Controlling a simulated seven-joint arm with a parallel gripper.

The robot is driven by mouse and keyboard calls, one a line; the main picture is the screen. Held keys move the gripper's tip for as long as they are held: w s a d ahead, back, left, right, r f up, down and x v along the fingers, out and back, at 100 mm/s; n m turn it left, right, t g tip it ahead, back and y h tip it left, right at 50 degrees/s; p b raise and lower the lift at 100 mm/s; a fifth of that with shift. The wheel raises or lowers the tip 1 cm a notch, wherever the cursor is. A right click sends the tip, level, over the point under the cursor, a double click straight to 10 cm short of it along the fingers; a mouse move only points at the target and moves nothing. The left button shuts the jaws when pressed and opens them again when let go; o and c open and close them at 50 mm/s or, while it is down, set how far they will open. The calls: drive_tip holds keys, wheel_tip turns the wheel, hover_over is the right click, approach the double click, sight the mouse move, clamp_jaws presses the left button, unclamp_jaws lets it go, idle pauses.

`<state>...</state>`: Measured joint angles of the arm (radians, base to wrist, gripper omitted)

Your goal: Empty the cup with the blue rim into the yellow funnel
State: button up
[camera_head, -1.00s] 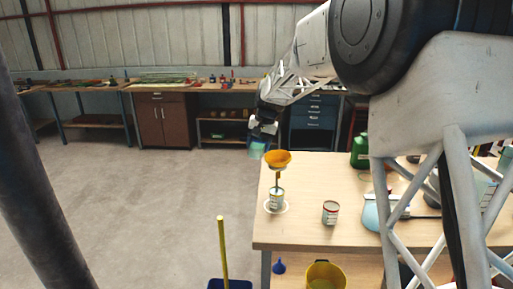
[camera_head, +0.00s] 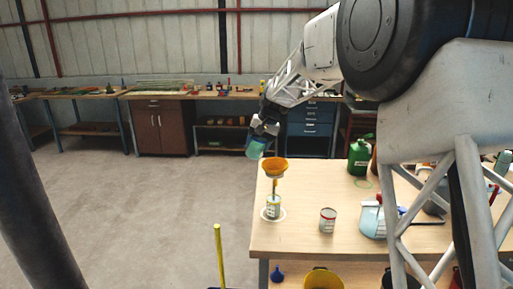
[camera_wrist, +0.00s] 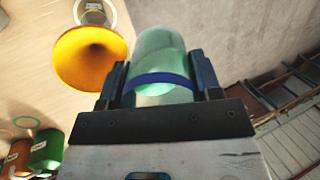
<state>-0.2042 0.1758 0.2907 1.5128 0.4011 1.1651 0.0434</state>
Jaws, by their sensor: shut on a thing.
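My gripper (camera_head: 264,132) is shut on a translucent green cup (camera_head: 255,149). In the wrist view the cup (camera_wrist: 160,55) sits between the two fingers, with a blue band (camera_wrist: 160,79) across it. The yellow funnel (camera_head: 275,167) stands above a small can (camera_head: 273,207) near the left edge of the workbench. The cup is tilted and held just above and to the left of the funnel. In the wrist view the funnel's wide mouth (camera_wrist: 88,60) lies left of the cup, apart from it. A pale green content shows in the cup; I see no stream falling.
A second can (camera_head: 327,220) stands on the workbench (camera_head: 300,240) right of the funnel. A green canister (camera_head: 361,155) and a blue-and-clear container (camera_head: 372,222) stand further right. A yellow pole (camera_head: 219,255) rises from the floor in front. The floor left of the bench is open.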

drive_tip(key=shift+d+r+y, duration=0.25)
drive_tip(key=shift+r+y, duration=0.35)
drive_tip(key=shift+r, duration=0.05)
drive_tip(key=shift+f+y, duration=0.7)
drive_tip(key=shift+y, duration=0.7)
drive_tip(key=shift+f+g+y, duration=0.1)
drive_tip(key=shift+g+y, duration=0.3)
drive_tip(key=shift+y, duration=0.6)
drive_tip(key=shift+d+f+y, duration=0.1)
drive_tip(key=shift+y, duration=0.3)
drive_tip(key=y, duration=0.3)
drive_tip(key=shift+w+d+y, duration=0.1)
drive_tip(key=shift+d+y, duration=0.2)
drive_tip(key=shift+d+r+g+y, duration=0.2)
drive_tip(key=shift+y, duration=0.65)
drive_tip(key=shift+d+r+g+y, duration=0.2)
drive_tip(key=shift+y, duration=0.65)
drive_tip(key=shift+d+y, duration=0.1)
drive_tip(key=shift+y, duration=0.2)
